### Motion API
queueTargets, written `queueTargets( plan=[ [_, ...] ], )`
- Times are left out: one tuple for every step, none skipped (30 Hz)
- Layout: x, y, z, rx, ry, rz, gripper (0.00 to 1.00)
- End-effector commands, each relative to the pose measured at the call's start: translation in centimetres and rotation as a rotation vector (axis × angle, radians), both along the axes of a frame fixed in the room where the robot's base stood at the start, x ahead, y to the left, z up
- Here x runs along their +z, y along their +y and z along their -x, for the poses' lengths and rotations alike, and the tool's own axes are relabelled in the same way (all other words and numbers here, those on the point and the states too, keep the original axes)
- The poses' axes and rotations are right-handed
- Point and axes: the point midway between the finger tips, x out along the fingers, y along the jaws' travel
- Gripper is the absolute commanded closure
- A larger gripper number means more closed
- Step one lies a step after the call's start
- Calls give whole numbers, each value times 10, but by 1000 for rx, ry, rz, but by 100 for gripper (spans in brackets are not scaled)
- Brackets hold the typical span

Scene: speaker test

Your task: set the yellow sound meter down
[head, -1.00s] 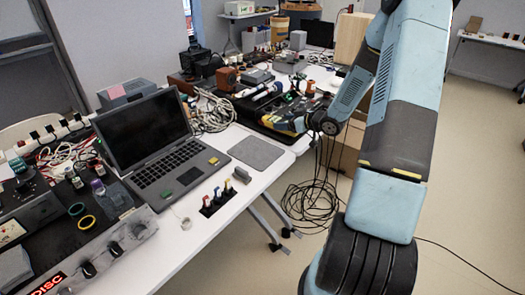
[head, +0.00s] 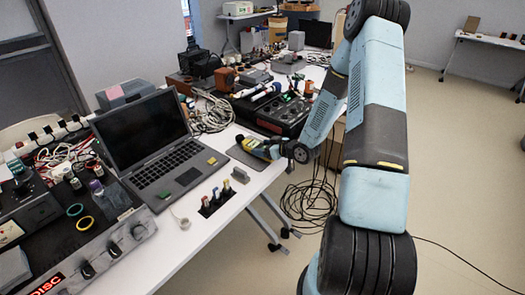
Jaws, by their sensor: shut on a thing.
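My gripper (head: 270,150) reaches in from the right and is shut on the yellow sound meter (head: 254,145). The meter is small in the view and lies over the grey pad (head: 239,156) on the white table. The fingers and part of the pad are partly hidden by the meter and my wrist. I cannot tell whether the meter touches the pad or hangs just above it.
An open laptop (head: 148,140) stands left of the pad. A small dark holder with coloured plugs (head: 215,201) is in front of it. A black case (head: 272,112) and coiled cables (head: 211,113) are behind. The table's right edge is close to my wrist.

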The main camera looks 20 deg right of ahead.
Motion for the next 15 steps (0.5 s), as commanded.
queueTargets(
  plan=[
    [-6,1,0,1,1,-1,65],
    [-8,1,0,2,0,-1,65],
    [-10,1,0,2,0,0,65],
    [-11,1,0,2,0,0,65],
    [-11,1,0,2,-1,0,65],
    [-11,1,0,3,-1,0,65],
    [-11,1,0,3,-1,1,65],
    [-11,1,0,2,0,0,65],
    [-11,1,0,1,0,0,65],
    [-11,1,0,1,0,1,24],
    [-11,1,0,1,0,1,21],
    [-11,1,0,1,0,1,17],
    [-11,1,0,1,0,0,14],
    [-11,1,0,1,0,0,11],
    [-11,1,0,1,0,0,7]
  ],
)
